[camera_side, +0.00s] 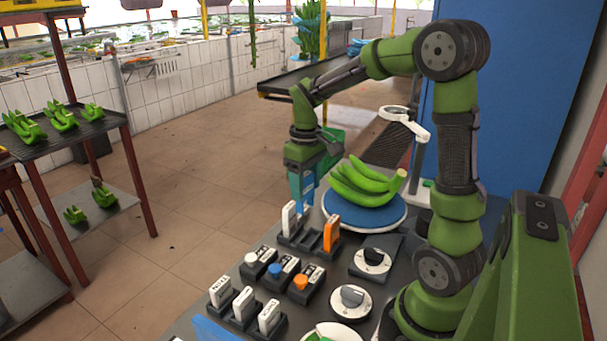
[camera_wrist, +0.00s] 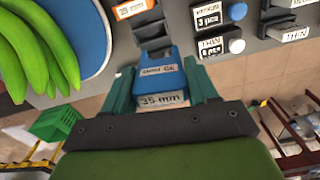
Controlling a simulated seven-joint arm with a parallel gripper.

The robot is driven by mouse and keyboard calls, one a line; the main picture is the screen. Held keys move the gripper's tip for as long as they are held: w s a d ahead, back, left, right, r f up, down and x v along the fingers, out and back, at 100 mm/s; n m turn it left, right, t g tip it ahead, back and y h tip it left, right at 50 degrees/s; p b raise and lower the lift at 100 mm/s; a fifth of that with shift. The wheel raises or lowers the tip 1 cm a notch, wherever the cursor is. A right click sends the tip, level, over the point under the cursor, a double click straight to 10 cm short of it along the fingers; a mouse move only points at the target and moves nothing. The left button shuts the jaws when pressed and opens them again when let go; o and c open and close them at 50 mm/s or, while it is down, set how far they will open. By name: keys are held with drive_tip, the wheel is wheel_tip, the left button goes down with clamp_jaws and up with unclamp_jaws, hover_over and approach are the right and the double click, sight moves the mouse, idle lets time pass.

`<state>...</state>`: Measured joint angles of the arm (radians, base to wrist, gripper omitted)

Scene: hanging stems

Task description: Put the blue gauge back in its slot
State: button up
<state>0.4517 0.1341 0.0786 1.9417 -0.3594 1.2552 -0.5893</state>
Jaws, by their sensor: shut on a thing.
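The blue gauge (camera_wrist: 160,75) is held between the two fingers of my gripper (camera_wrist: 165,88), with a white "35 mm" label facing the wrist camera. In the side view my gripper (camera_side: 303,190) points down with the blue gauge (camera_side: 309,190) in it, at the back of the gauge rack (camera_side: 308,240). It appears above the rack; the exact gap is unclear. The rack holds a white gauge (camera_side: 290,216) at its left and an orange gauge (camera_side: 331,235) at its right. A dark empty slot (camera_wrist: 148,31) shows beside the orange gauge (camera_wrist: 134,8) in the wrist view.
Green bananas (camera_side: 365,184) lie on a round blue plate (camera_side: 380,215) just right of my gripper. In front of the rack are blocks with white, blue and orange buttons (camera_side: 301,282), several white cards in holders (camera_side: 245,303), and two dials (camera_side: 350,299).

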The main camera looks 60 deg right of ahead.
sight(312, 194)
drive_tip(key=shift+n, duration=0.7)
drive_tip(key=f, duration=0.1)
drive_tip(key=d+f, duration=0.2)
drive_tip(key=f, duration=0.1)
drive_tip(key=shift+s, duration=0.25)
drive_tip(key=shift+f, duration=2.2)
drive_tip(key=shift+f, duration=0.25)
drive_tip(key=shift+f, duration=1.15)
drive_tip(key=o, duration=1.1)
